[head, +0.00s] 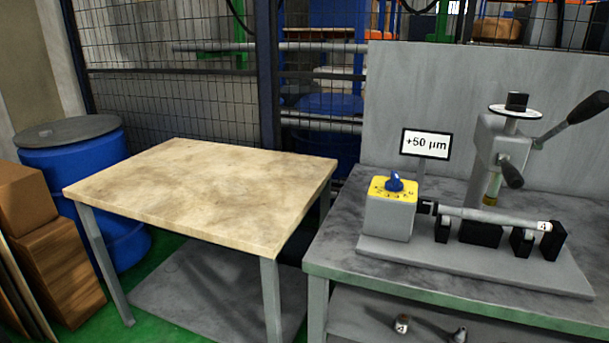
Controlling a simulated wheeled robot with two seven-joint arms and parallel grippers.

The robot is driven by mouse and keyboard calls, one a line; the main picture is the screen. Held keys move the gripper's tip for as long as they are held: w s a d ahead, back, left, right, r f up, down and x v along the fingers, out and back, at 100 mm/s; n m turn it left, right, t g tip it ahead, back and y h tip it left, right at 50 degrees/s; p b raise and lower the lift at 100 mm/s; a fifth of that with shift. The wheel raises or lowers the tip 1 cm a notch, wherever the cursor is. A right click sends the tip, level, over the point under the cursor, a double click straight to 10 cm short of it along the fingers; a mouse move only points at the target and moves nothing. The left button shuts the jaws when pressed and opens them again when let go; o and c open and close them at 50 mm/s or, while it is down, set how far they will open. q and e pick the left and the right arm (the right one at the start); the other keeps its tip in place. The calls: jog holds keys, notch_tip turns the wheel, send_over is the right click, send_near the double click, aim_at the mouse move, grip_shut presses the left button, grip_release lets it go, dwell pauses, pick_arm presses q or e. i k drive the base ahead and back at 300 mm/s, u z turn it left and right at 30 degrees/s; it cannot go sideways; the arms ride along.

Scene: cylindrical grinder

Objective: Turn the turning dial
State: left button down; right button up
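The turning dial (395,182) is a small blue knob on the yellow top face of a grey box (389,215). Marks ring the knob on the yellow face, but they are too small to read. The box stands at the left end of a grey base plate (470,265) on the grey workbench. Neither of my grippers shows in the head view.
A sign (426,144) reading "+50 µm" stands behind the box. A grey rod (490,215) lies on black supports to its right. A press with black handles (502,150) stands behind. An empty wooden-topped table (205,190) is at left, beside a blue barrel (80,180).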

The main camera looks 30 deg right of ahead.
aim_at(394, 184)
jog(key=u, duration=0.25)
jog(key=i, duration=1.05)
jog(key=z, duration=1.85)
